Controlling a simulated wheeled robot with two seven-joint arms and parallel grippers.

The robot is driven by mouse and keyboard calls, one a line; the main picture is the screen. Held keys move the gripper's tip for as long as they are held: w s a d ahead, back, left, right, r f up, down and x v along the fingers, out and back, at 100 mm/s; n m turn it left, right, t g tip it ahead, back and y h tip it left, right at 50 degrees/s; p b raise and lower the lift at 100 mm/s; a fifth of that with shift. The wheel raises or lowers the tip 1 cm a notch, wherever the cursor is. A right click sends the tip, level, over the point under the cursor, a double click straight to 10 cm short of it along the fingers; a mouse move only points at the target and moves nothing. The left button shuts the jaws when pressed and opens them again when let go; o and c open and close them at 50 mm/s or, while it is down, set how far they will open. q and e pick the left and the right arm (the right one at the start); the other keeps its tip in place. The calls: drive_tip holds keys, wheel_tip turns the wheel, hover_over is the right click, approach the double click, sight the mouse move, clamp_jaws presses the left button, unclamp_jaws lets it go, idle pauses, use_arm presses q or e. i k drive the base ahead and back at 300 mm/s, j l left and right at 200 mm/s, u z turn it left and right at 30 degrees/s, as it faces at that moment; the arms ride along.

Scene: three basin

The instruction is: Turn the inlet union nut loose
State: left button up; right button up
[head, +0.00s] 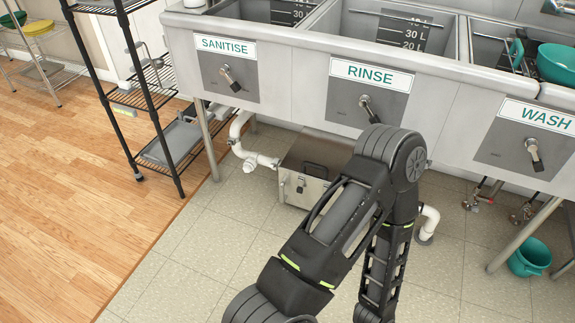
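A metal box with a lid and a dark handle (308,172) stands on the tiled floor under the basins. A white pipe (237,130) comes down from under the sanitise basin, bends, and runs to the left side of the box. A thicker white fitting (250,164) is on this pipe left of the box; I cannot tell for sure which ring is the inlet union nut. A second white pipe (430,220) shows right of the box, partly behind my arm. One of my arms is bent across the middle and hides the box's right part. Neither gripper shows.
Three basins bear labels: sanitise (226,46), rinse (371,75) and wash (537,116), each with a lever below. A black wire rack (150,85) stands left of the pipe. A basin leg (207,140) is close to it. A green bucket (530,257) stands at right.

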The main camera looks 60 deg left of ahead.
sight(274, 167)
drive_tip(key=u, duration=2.1)
drive_tip(key=i+l+z, duration=0.15)
drive_tip(key=i+z, duration=0.8)
drive_tip(key=i, duration=0.05)
